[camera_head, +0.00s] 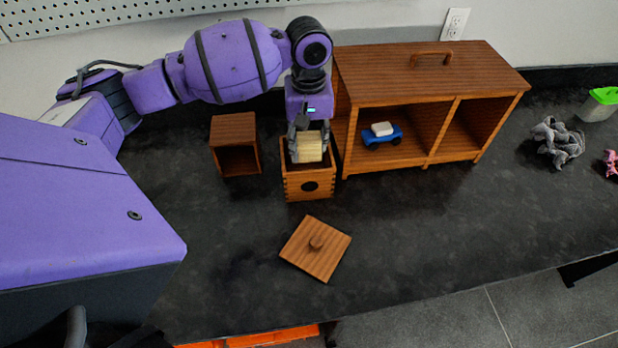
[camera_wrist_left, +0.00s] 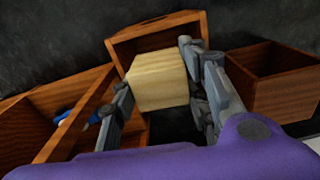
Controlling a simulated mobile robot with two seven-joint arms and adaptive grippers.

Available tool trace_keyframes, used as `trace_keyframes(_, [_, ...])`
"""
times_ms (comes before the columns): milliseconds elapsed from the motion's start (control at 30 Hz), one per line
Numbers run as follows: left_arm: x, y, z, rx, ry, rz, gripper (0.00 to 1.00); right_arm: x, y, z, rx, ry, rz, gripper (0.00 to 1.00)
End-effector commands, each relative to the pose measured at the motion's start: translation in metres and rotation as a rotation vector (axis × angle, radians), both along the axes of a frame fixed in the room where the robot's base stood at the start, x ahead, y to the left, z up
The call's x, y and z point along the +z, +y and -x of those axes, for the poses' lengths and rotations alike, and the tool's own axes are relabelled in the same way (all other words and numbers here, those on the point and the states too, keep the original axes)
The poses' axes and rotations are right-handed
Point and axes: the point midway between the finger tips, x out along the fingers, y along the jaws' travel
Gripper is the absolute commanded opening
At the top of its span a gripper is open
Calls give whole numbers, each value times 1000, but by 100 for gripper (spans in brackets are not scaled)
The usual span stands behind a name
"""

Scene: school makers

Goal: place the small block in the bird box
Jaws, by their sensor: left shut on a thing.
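The small block (camera_head: 308,147) is pale wood and cube-like. My left gripper (camera_head: 308,143) is shut on it and points down over the bird box (camera_head: 309,189), an open-topped wooden box with a dark round hole in its front. In the head view the block overlaps the box's opening; its exact depth in the box I cannot tell. In the left wrist view the block (camera_wrist_left: 160,80) sits between the two fingers (camera_wrist_left: 158,92), with the bird box's wall (camera_wrist_left: 158,38) beyond it. My right gripper is not seen.
A small open wooden box (camera_head: 234,127) stands left of the bird box. A wooden cabinet (camera_head: 432,75) holding a blue toy car (camera_head: 382,137) stands close on the right. The front right table is clear.

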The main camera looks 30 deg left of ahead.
Motion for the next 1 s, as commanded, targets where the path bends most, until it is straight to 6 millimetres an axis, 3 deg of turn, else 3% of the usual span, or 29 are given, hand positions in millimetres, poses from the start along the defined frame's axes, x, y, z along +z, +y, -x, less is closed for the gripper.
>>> trace_keyframes(300, [-42,10,-6,50,6,-5,15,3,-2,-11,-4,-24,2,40])
trace_keyframes(800, [-108,10,-6,48,3,-5,15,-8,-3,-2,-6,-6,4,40])
trace_keyframes(1000, [-109,10,-7,47,0,-5,15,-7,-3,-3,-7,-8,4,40])
